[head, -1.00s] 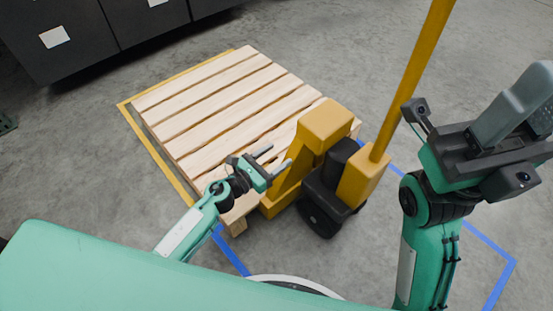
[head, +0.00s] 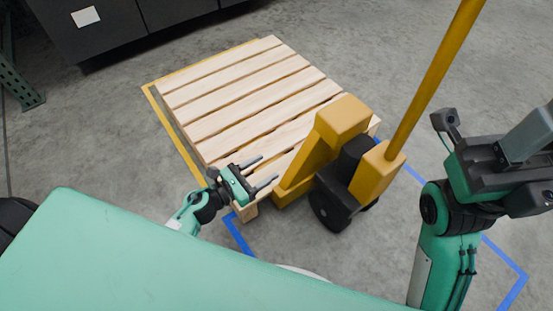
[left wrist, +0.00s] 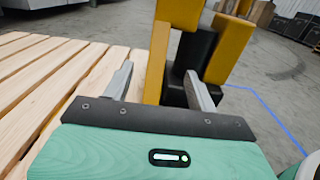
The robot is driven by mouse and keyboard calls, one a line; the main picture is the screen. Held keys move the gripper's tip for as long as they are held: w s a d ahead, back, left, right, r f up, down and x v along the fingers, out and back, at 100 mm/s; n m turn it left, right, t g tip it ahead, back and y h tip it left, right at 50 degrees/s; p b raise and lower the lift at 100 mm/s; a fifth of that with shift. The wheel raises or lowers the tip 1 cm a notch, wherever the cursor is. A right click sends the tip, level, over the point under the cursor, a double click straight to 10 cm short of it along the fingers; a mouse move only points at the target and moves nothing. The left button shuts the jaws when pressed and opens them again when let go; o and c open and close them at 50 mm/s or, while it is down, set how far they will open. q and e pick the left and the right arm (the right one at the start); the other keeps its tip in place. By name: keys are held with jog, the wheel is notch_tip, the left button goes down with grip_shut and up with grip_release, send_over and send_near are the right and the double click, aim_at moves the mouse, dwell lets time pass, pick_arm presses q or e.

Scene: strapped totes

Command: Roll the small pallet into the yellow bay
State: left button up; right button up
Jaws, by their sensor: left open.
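The small wooden pallet (head: 235,112) lies flat at the centre of the head view, with a yellow pallet jack (head: 338,122) at its near right side. The yellow bay's tape (head: 172,128) runs along the pallet's left and far edges; its other sides are hidden or out of view. My left gripper (head: 269,168) is open and empty, over the pallet's near edge, left of the jack. In the left wrist view, the pallet (left wrist: 45,75) is at left and the jack (left wrist: 228,48) beyond the fingers. My right gripper (head: 522,140) is at the right edge; its jaw opening is unclear.
The jack's tall yellow handle (head: 432,85) leans up to the right. Blue floor tape (head: 238,235) marks an area at the near side and right. Dark cabinets (head: 125,28) stand beyond the pallet, and a green rack post (head: 22,90) is at far left. Floor right of the handle is clear.

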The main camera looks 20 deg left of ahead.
pick_arm(q)
jog(key=shift+v, duration=1.45)
